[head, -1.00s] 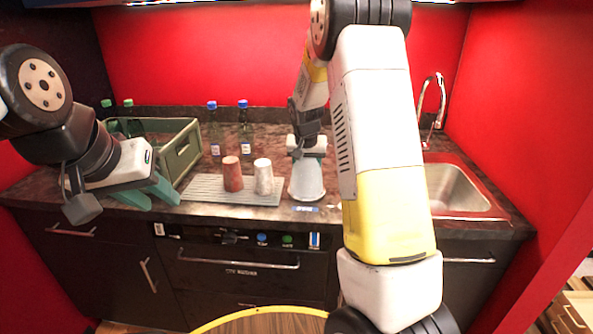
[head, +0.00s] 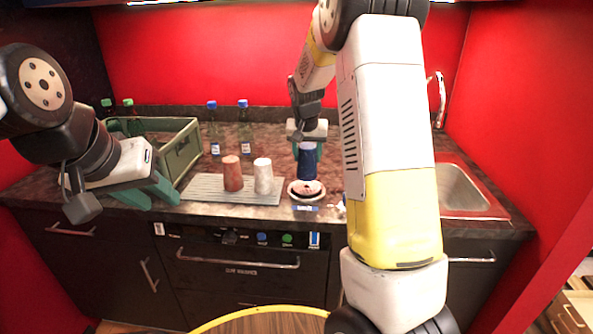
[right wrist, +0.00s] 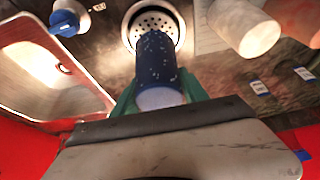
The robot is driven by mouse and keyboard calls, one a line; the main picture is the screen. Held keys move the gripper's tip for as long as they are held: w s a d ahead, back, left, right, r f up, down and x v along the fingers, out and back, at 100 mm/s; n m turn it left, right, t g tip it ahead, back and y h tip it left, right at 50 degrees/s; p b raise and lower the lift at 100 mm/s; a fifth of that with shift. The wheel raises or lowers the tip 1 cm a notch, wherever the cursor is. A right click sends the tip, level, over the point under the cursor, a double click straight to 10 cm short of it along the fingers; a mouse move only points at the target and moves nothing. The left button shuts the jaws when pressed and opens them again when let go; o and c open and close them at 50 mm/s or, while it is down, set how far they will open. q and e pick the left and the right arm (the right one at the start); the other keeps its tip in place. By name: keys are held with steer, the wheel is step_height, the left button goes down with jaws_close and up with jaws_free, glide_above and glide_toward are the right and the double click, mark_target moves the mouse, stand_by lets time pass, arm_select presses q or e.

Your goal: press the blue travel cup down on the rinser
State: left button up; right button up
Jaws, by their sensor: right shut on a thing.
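The blue travel cup (head: 307,162) is upright in my right gripper (head: 308,146), which is shut on it. The cup's lower end is over the rinser (head: 306,196), a round metal-rimmed basin at the counter's front edge. The rinser's inside shows below the cup, which looks slightly raised. In the right wrist view the cup (right wrist: 157,65) has pale specks and a pale end near me, and its far end overlaps the rinser's perforated plate (right wrist: 136,12). My left gripper (head: 150,199) is open and empty above the counter's left front.
A reddish cup (head: 232,174) and a whitish cup (head: 263,176) stand on a ribbed mat (head: 207,190) left of the rinser. A green crate (head: 178,153) and bottles (head: 245,135) stand behind. The sink (head: 463,190) is at the right.

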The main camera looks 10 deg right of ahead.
mark_target(308, 144)
steer(key=shift+r, duration=2.2)
steer(key=shift+s, duration=0.1)
